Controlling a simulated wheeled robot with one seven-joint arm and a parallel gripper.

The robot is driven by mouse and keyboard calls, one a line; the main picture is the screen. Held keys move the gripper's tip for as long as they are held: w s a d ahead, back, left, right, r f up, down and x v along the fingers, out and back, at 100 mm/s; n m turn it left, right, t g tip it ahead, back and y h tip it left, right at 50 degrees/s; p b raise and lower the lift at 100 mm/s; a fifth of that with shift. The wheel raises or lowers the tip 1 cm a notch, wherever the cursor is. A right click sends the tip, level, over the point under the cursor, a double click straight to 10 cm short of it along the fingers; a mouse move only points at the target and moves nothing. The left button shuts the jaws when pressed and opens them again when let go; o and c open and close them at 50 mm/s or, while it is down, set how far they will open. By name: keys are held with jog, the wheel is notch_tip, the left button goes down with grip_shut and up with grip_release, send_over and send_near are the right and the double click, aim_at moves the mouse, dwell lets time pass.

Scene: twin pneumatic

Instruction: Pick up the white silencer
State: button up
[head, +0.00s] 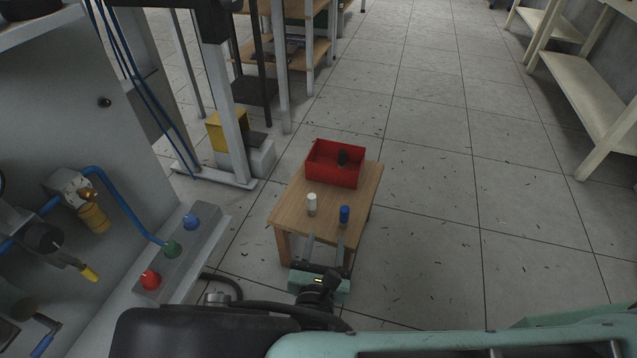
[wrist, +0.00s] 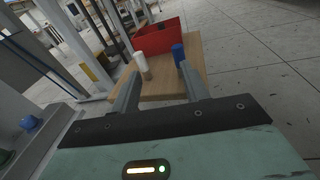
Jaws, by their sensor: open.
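The white silencer (head: 311,204) stands upright on a small wooden table (head: 287,214), left of a blue cylinder (head: 344,214). It also shows in the wrist view (wrist: 142,64), beyond the left fingertip. My gripper (head: 324,238) is open and empty at the table's near edge, its fingers pointing toward the two cylinders. In the wrist view my gripper (wrist: 156,80) has its left finger near the white silencer and its right finger near the blue cylinder (wrist: 178,53). I cannot tell whether the fingers touch either one.
A red bin (head: 323,178) with a dark object inside (head: 342,157) sits at the table's far end. A grey panel with red, green and blue fittings (head: 172,249) is at left. A metal frame (head: 225,110) stands behind it.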

aim_at(312, 207)
jog(key=w+f+n+y+b, duration=0.1)
jog(key=w+b, duration=0.1)
jog(key=w, duration=0.1)
jog(key=w+a+f+n+y+b, duration=0.1)
jog(key=w+b, duration=0.1)
jog(key=w, duration=0.2)
jog(key=w+a+f+n+t+y+b, duration=0.1)
jog(key=w+b, duration=0.1)
jog(key=w, duration=0.1)
jog(key=shift+w+a+f+y+b, duration=0.1)
jog(key=shift+w+f+y+b, duration=0.2)
jog(key=shift+w+f+b, duration=0.1)
jog(key=shift+w+r, duration=0.1)
jog(key=shift+w, duration=0.45)
jog(key=shift+w+f+b, duration=0.2)
jog(key=shift+w+b, duration=0.35)
jog(key=shift+b, duration=0.35)
jog(key=w+b, duration=0.2)
jog(key=w, duration=0.1)
jog(key=shift+f+b, duration=0.1)
jog(key=shift+b, duration=0.25)
jog(key=shift+w+r, duration=0.2)
jog(key=shift+w, duration=0.35)
grip_shut()
